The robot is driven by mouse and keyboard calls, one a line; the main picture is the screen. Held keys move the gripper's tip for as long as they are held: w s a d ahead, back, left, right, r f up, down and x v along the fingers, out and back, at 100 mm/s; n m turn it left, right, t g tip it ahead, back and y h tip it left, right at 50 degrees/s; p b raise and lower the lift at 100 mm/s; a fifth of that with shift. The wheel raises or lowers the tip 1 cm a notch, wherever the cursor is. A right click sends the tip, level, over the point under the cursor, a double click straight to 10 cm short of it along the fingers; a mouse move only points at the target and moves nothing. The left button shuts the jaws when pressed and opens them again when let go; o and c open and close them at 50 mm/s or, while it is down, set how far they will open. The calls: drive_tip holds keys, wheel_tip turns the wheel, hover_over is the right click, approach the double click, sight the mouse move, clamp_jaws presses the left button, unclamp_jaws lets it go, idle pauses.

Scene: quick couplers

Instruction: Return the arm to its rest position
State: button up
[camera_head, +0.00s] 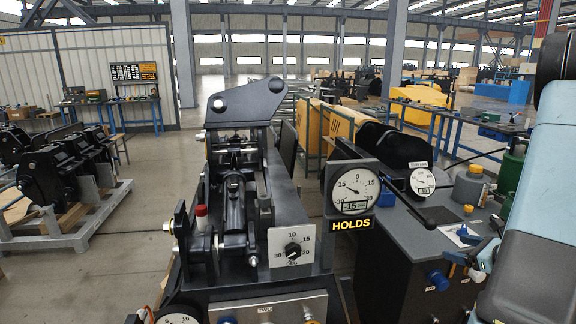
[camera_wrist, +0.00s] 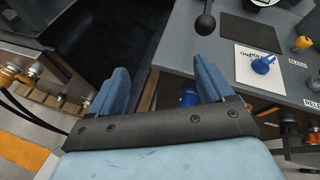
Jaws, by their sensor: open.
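My gripper (camera_wrist: 162,76) shows in the wrist view with two blue fingers spread wide apart and nothing between them. In the head view my gripper (camera_head: 468,262) is at the lower right, partly cut by my pale blue arm along the right edge. It hangs beside the grey bench (camera_wrist: 205,35) and its dark front. A blue knob (camera_wrist: 188,96) shows beyond the fingers, partly hidden by the right one. Whether the gripper touches anything cannot be told.
A black coupler rig (camera_head: 238,190) with a dial plate (camera_head: 291,246) stands at centre. A black lever knob (camera_wrist: 205,24) and a blue valve (camera_wrist: 263,64) on a white card are close to my gripper.

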drive_tip(key=s+a+r+n+g+y, duration=0.1)
drive_tip(key=s+a+r+n+g, duration=0.15)
drive_tip(key=a+r+n, duration=0.4)
drive_tip(key=s+a+r+n+g+y, duration=0.1)
drive_tip(key=s+a+r+n+g, duration=0.2)
drive_tip(key=a, duration=0.6)
drive_tip(key=s+a+r+n+g+y, duration=0.1)
drive_tip(key=a+r+n+g, duration=0.2)
drive_tip(key=a+r+n, duration=0.4)
drive_tip(key=s+a+r+n+h, duration=0.3)
drive_tip(key=s+n+h, duration=0.1)
drive_tip(key=s+n, duration=0.2)
drive_tip(key=s+a+r+n+t+h, duration=0.1)
drive_tip(key=s+a+r+n+h, duration=0.2)
drive_tip(key=s+n, duration=0.3)
drive_tip(key=shift+s+r+h, duration=0.4)
drive_tip(key=shift+s+r, duration=0.4)
drive_tip(key=shift+s, duration=0.45)
